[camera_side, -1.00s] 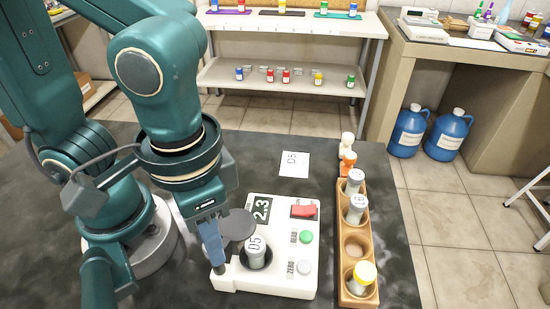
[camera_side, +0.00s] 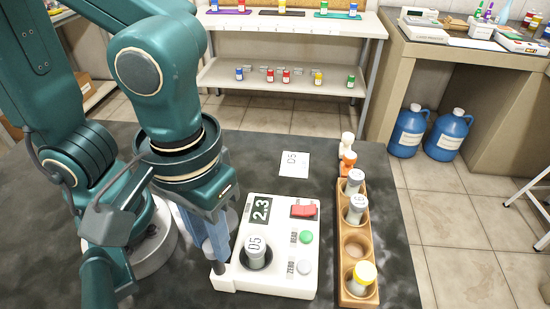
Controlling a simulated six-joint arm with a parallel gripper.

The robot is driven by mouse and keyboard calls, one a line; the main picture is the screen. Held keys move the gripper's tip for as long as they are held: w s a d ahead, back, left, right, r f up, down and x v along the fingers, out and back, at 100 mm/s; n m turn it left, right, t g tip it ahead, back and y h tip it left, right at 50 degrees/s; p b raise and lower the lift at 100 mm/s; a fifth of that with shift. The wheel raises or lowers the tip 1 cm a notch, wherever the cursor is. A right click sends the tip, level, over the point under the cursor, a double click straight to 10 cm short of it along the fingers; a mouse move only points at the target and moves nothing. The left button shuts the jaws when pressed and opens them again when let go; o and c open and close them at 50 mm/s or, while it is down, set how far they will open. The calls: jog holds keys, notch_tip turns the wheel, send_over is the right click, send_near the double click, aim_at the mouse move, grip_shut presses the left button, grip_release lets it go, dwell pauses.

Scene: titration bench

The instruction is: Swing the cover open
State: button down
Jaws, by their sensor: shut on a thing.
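The white instrument (camera_side: 285,278) stands on the dark bench with its display reading 2.3. A vial marked 05 (camera_side: 256,254) stands upright in its round well, and the well's top is uncovered. My gripper (camera_side: 212,250) is at the instrument's left edge, pointing down, with its blue fingers left of the well. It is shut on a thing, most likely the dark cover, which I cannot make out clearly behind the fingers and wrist. A short dark post (camera_side: 218,268) stands at the instrument's front left corner, just below the fingers.
A red switch (camera_side: 304,210), a green button (camera_side: 306,237) and a grey button (camera_side: 304,267) are on the instrument. A card marked 05 (camera_side: 294,164) lies behind it.

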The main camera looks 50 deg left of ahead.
jog(key=n, duration=0.5)
jog(key=shift+n, duration=0.3)
jog(key=n, duration=0.4)
jog(key=shift+n, duration=0.4)
jog(key=shift+c, duration=0.4)
grip_release()
jog(key=shift+r, duration=3.5)
